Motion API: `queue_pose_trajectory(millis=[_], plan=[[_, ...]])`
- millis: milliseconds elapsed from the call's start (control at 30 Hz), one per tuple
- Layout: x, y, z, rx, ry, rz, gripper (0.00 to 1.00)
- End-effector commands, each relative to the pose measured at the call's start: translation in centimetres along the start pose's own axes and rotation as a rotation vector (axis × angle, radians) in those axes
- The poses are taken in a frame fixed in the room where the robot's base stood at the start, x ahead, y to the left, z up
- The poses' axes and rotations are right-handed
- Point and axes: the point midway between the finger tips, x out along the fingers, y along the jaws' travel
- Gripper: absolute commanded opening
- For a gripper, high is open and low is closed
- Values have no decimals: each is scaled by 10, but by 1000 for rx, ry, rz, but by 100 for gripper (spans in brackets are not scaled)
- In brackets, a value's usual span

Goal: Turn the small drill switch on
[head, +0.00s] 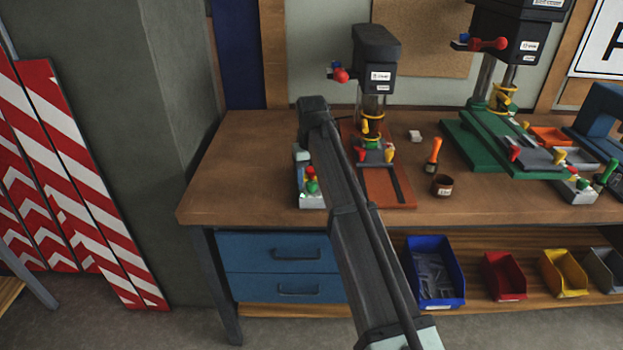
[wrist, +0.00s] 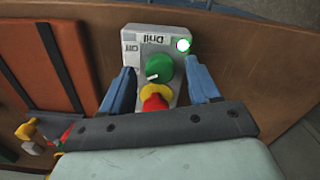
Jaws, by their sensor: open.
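The small drill switch is a light grey box (wrist: 133,38) with a label reading "Drill" and "Off", upside down in the wrist view. Its green knob (wrist: 161,69) has a white mark toward the lower left. In the head view my arm partly covers the switch box (head: 312,202).
The small drill (head: 376,62) stands on a red base (head: 390,190) right of the switch. A bigger green drill (head: 470,150) is beyond. Open bench (head: 240,180) is left.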

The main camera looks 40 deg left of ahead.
Motion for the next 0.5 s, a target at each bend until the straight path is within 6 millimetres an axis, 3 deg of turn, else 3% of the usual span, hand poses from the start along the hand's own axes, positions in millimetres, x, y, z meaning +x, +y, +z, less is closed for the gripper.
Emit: queue_pose_trajectory(millis=[167, 500], plan=[[-22, 0, -1, 0, 2, 0, 61], [-89, 0, -2, 0, 3, 0, 61]])
